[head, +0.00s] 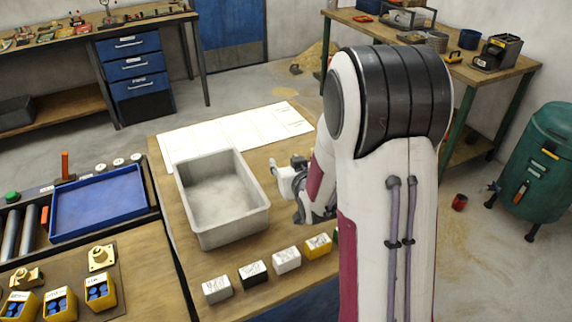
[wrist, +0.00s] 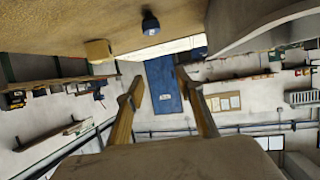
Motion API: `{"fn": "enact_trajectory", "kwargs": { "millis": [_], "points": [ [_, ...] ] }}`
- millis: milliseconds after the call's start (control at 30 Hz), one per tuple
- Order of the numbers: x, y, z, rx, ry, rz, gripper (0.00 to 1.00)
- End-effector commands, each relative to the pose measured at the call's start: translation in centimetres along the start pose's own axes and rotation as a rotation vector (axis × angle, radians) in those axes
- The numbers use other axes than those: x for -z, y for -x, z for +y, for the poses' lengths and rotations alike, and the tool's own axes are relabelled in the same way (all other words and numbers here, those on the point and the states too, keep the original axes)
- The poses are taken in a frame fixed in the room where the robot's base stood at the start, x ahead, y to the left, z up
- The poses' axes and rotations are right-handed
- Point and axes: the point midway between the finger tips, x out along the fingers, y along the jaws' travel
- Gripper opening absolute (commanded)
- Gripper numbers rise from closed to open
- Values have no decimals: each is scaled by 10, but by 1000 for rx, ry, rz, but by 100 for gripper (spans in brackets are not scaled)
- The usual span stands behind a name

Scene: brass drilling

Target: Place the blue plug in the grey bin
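The grey bin (head: 261,217) stands on the wooden table in the head view, left of my arm, and its visible floor is empty. Its grey wall (wrist: 275,25) seems to show at the upper right of the wrist view. A small dark blue piece (wrist: 150,23), apparently the blue plug, is on the table surface at the top of the wrist view. I cannot make it out in the head view. My gripper (wrist: 160,82) is open, with nothing between its fingers and apart from the blue piece. In the head view it is partly hidden by my arm, beside the bin's right side.
A yellowish block (wrist: 98,50) is near the blue piece. Several small labelled blocks (head: 252,273) line the table's front. A blue tray (head: 98,203) and yellow boxes (head: 100,291) with blue pieces are at left. White sheets (head: 235,133) lie behind the bin.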

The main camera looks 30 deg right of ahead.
Motion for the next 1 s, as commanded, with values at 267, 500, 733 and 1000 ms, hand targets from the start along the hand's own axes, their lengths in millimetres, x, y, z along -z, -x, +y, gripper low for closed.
{"fn": "enact_trajectory", "kwargs": {
  "millis": [267, 500, 733, 1000],
  "points": [
    [0, 0, 0, 0, 0, 0, 37],
    [3, 4, -2, 1, 4, -7, 37],
    [14, 21, -12, 4, 18, -54, 37],
    [26, 61, -30, 10, 39, -145, 37]
  ]
}}
